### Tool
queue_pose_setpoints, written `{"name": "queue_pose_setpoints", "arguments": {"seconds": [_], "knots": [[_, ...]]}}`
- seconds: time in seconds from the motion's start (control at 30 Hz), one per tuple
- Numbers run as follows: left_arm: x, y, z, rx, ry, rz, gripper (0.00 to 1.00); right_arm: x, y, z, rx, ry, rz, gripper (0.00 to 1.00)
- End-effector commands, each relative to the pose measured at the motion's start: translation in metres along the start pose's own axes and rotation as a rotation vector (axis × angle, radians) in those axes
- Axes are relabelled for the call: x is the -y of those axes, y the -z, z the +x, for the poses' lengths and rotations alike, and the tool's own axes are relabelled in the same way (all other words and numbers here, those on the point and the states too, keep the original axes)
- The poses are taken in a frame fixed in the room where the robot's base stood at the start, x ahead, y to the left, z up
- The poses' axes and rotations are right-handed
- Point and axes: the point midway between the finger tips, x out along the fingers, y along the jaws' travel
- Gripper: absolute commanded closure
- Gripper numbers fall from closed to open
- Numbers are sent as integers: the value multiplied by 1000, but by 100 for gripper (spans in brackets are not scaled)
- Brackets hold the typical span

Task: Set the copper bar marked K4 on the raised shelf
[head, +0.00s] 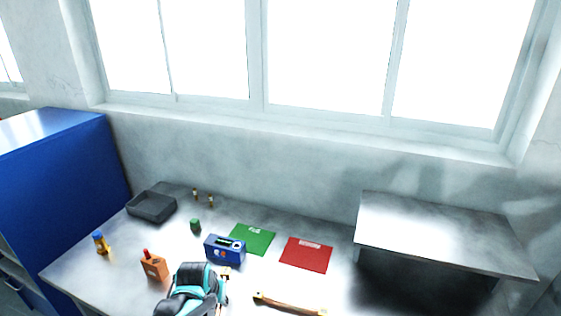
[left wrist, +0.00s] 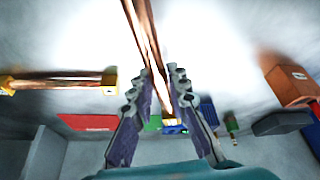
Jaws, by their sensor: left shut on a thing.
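My left gripper (head: 222,284) is low over the front of the table in the head view. In the left wrist view its two fingers (left wrist: 160,88) are shut on a long copper bar (left wrist: 148,40), which runs out past the fingertips to the top edge. My own arm mostly hides this bar in the head view. No K4 mark is readable on it. A second copper bar (head: 290,303) with yellow ends lies to the right of the gripper; it also shows in the left wrist view (left wrist: 60,82). The raised shelf (head: 440,232) stands empty at the right. My right gripper is not in view.
A blue box-like device (head: 225,250), a green mat (head: 252,239), a red mat (head: 306,255), an orange container (head: 154,266), a yellow-and-blue bottle (head: 101,243) and a dark tray (head: 152,207) are on the table (head: 215,217). The wall and window close off the back.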

Motion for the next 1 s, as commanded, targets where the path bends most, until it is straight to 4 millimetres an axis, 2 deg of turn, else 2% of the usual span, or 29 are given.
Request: {"name": "queue_pose_setpoints", "arguments": {"seconds": [0.33,0.47,0.57,0.8,1.0], "knots": [[0,0,0,0,3,-8,100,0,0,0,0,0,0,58],[-7,1,-3,1,-11,26,100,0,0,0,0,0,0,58],[-23,4,-10,1,-42,98,100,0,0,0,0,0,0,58],[-79,14,-31,5,-156,372,100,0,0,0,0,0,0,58],[-116,20,-45,7,-231,555,100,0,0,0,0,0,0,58]]}}
